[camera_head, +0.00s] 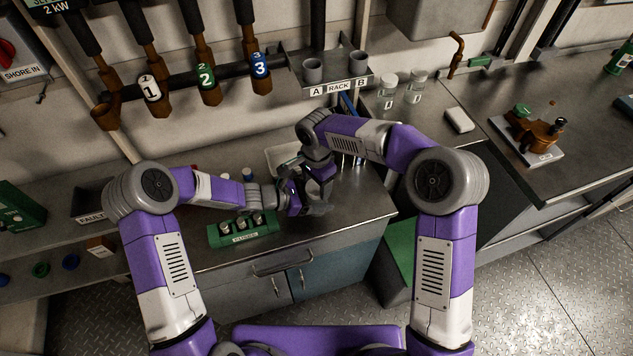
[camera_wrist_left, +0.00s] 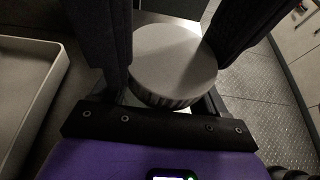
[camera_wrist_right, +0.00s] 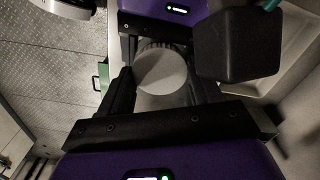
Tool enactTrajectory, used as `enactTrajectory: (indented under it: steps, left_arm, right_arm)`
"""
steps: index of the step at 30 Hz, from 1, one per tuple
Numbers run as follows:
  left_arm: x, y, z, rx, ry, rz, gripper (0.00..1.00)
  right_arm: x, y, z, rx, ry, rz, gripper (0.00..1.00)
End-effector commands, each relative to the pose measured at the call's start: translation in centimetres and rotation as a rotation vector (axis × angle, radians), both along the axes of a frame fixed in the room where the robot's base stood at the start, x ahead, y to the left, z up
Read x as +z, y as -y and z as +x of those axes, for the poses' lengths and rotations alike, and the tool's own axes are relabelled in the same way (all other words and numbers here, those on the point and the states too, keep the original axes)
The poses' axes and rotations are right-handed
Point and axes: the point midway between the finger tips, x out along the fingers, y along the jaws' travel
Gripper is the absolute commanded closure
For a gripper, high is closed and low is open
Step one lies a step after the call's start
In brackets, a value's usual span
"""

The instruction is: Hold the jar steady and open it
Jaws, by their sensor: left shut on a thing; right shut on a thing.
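The jar is mostly hidden between my two grippers above the front part of the counter. Its round grey lid (camera_wrist_left: 173,60) with a ribbed edge shows between the fingers of my left gripper (camera_wrist_left: 170,65) in the left wrist view. The lid's flat face (camera_wrist_right: 161,70) also shows in the right wrist view, between the fingers of my right gripper (camera_wrist_right: 165,90). In the head view my left gripper (camera_head: 297,197) reaches in from the left side, and my right gripper (camera_head: 322,178) comes down from above. Both are shut; the exact finger contacts are hard to see.
A green holder (camera_head: 243,234) with several small cylinders stands left of the grippers. A pale tray (camera_head: 283,157) lies behind them. A rack (camera_head: 335,85) with two cups is above, and two clear jars with pale lids (camera_head: 388,84) stand at the back right.

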Motion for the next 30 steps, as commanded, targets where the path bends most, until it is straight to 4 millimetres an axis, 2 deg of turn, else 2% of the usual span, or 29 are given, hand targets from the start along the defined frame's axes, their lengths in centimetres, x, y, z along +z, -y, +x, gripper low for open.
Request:
enactTrajectory:
  steps: [1, 2, 6, 17, 26, 28, 30]
  left_arm:
    - [0.0, 0.0, 0.0, 0.000, 0.000, 0.000, 1.00]
    - [0.0, 0.0, 0.0, 0.000, 0.000, 0.000, 1.00]
    - [0.0, 0.0, 0.0, 0.000, 0.000, 0.000, 1.00]
    - [0.0, 0.0, 0.0, 0.000, 0.000, 0.000, 1.00]
    - [0.0, 0.0, 0.0, 0.000, 0.000, 0.000, 1.00]
    - [0.0, 0.0, 0.0, 0.000, 0.000, 0.000, 1.00]
    - [0.0, 0.0, 0.0, 0.000, 0.000, 0.000, 1.00]
  right_arm:
    - [0.0, 0.0, 0.0, 0.000, 0.000, 0.000, 0.72]
    - [0.0, 0.0, 0.0, 0.000, 0.000, 0.000, 0.34]
    - [0.0, 0.0, 0.0, 0.000, 0.000, 0.000, 0.12]
    - [0.4, 0.0, 0.0, 0.000, 0.001, 0.000, 0.11]
    - [4.1, 0.0, 0.1, -0.001, 0.004, 0.000, 0.11]
    - [4.6, 0.0, 0.0, -0.001, 0.002, 0.001, 0.16]
    - [5.4, 0.0, 0.1, 0.000, 0.002, 0.003, 0.16]
